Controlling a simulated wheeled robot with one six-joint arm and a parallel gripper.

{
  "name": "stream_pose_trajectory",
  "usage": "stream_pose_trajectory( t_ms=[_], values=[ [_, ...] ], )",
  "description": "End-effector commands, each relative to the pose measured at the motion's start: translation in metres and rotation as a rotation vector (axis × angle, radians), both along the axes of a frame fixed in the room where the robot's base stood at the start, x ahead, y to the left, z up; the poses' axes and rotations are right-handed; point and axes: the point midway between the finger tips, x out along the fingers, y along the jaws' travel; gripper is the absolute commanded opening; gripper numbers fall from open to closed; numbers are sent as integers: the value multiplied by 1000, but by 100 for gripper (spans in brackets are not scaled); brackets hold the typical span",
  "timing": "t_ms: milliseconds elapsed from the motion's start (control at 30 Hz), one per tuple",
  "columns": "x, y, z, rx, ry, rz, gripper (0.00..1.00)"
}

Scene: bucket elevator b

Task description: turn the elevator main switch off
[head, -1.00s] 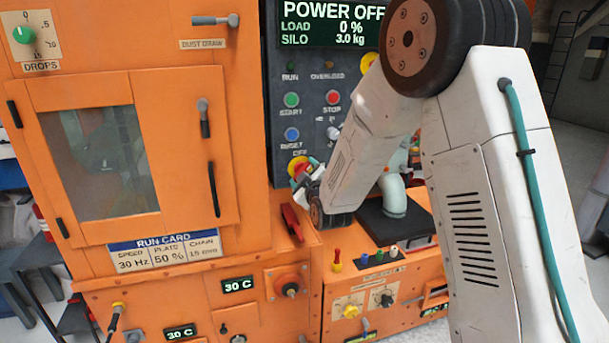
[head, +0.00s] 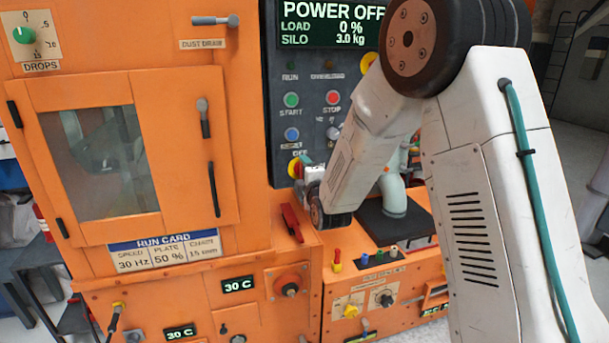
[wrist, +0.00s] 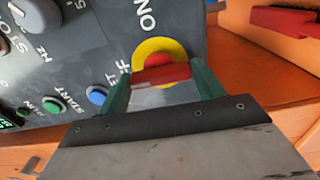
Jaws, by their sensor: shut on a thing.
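The main switch is a red handle on a yellow round plate, low on the dark control panel. In the head view a little of its yellow plate (head: 293,168) shows beside my gripper (head: 306,167), and my arm hides the rest. In the wrist view my gripper (wrist: 160,82) has its green fingers at both ends of the red handle (wrist: 163,76), shut on it. The handle lies in line with the partly hidden OFF mark, and the ON mark is off to its side. The display (head: 333,23) reads POWER OFF, load 0 %.
RESET (head: 292,134), START (head: 291,100) and STOP (head: 333,97) buttons sit above the switch. The orange cabinet door (head: 140,155) is at the left, and a dark plate (head: 385,222) lies below right.

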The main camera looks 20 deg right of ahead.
Motion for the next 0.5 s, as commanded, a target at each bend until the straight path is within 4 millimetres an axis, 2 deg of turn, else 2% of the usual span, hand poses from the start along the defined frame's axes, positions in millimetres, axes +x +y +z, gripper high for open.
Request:
stream_pose_trajectory(
  t_ms=[500],
  values=[
    [-1,-1,-2,-35,4,-2,44]
  ],
)
